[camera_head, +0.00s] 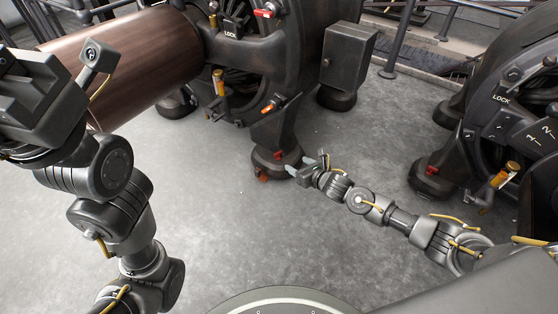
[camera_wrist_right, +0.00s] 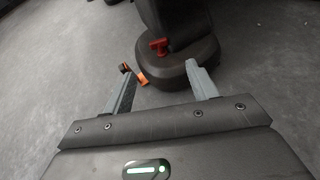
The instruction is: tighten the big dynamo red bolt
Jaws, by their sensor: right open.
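The big dynamo (camera_head: 285,55) stands at the back centre, with a copper-brown roller at its left. A small red bolt (camera_head: 279,154) sits on its front foot (camera_head: 272,165). In the right wrist view the red bolt (camera_wrist_right: 158,46) stands on the rounded foot (camera_wrist_right: 190,65), ahead of the fingers. My right gripper (camera_head: 306,165) is open and empty, just right of the foot. In its wrist view the fingers (camera_wrist_right: 163,75) are spread below the bolt, apart from it.
An orange piece (camera_wrist_right: 140,76) is low beside the foot, close to the left finger. A second dynamo (camera_head: 500,120) with its own red-bolted foot (camera_head: 432,178) stands at the right. A grey box (camera_head: 347,55) is behind. The floor (camera_head: 220,220) in front is clear.

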